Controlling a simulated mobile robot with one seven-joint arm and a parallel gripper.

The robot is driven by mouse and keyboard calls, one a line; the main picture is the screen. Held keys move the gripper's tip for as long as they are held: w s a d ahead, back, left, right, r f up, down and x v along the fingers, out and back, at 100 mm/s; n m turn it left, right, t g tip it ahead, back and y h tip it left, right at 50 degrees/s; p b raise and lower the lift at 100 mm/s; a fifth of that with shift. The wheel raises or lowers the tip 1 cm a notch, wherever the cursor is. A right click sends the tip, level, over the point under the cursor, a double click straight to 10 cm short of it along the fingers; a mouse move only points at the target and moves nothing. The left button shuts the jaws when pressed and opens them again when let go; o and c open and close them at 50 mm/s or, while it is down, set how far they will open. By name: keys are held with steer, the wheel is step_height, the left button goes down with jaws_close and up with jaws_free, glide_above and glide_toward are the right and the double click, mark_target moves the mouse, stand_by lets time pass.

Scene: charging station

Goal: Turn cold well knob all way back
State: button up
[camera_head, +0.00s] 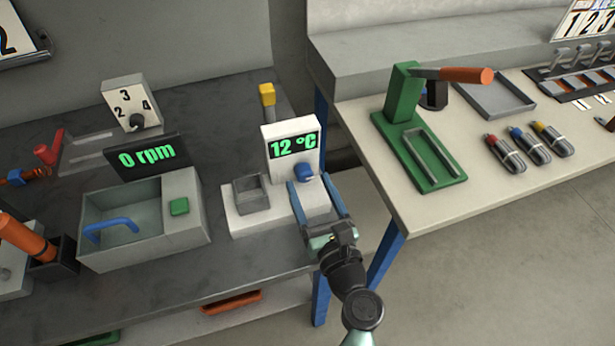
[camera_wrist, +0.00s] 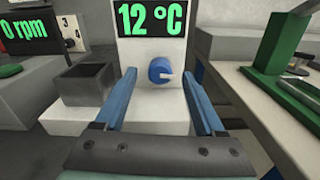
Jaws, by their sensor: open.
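The cold well (camera_head: 268,206) is a white unit on the dark bench, with an upright panel and a square grey well (camera_head: 251,192) at its left. Its display (camera_head: 293,146) reads 12 °C in green. The blue knob (camera_head: 303,172) sits on the panel below the display. The knob also shows in the wrist view (camera_wrist: 160,70), with a small notch at its right side. My gripper (camera_head: 317,183) is open and empty in front of the panel. In the wrist view its blue fingers (camera_wrist: 160,85) stand left and right of the knob, apart from it.
A grey box with a 0 rpm display (camera_head: 148,157) and blue handle stands to the left. A yellow-topped post (camera_head: 267,95) rises behind the well. On the right, a pale bench (camera_head: 410,205) carries a green press (camera_head: 420,150) with an orange-handled lever. A gap separates the benches.

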steer(key=shift+x, duration=1.15)
jaws_close()
